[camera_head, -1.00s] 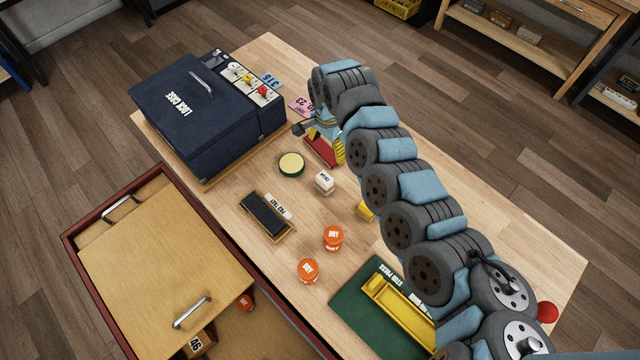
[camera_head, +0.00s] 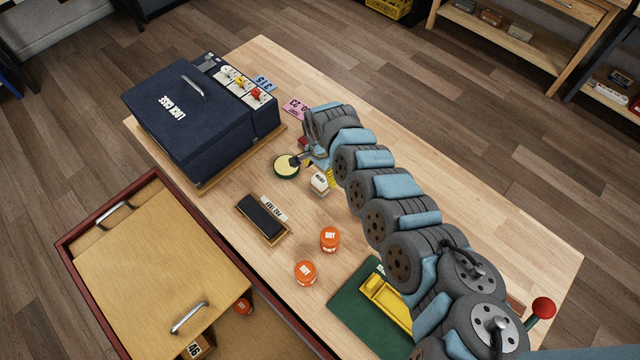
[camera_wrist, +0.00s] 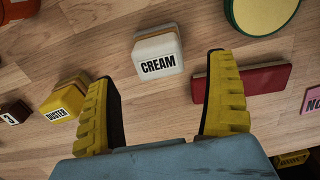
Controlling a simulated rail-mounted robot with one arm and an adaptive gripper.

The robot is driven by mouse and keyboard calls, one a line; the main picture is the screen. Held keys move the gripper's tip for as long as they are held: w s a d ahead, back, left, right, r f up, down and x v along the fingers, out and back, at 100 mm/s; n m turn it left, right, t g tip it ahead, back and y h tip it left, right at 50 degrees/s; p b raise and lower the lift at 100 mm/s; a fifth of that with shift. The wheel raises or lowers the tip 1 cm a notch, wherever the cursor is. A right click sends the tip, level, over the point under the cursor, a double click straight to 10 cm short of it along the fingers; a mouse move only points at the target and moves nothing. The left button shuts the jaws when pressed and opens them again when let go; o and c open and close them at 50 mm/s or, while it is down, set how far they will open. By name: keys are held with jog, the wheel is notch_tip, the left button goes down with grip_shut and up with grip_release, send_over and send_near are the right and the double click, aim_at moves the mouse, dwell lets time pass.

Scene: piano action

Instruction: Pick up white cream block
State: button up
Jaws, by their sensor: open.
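The white cream block (camera_wrist: 158,56), labelled CREAM, sits on the wooden table in the wrist view, just beyond the fingertips and centred between them. In the head view the cream block (camera_head: 320,182) stands close beside the end of my arm. My gripper (camera_wrist: 165,85) is open, with its two yellow fingers spread wide and nothing between them. In the head view my gripper (camera_head: 312,164) is partly hidden by my arm.
A yellow DUSTER block (camera_wrist: 66,99) is left of the fingers and a red flat block (camera_wrist: 243,83) lies behind the right finger. A round green-rimmed pad (camera_head: 286,166) is close by. The blue lock case (camera_head: 190,115) stands at the back left. Orange DRY jars (camera_head: 330,239) stand nearer.

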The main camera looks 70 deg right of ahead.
aim_at(320, 179)
jog(key=f, duration=0.2)
jog(key=shift+a+f, duration=0.35)
jog(key=shift+d+f+b, duration=0.1)
jog(key=shift+f+b, duration=0.25)
jog(key=shift+f, duration=0.25)
jog(key=c, duration=1.3)
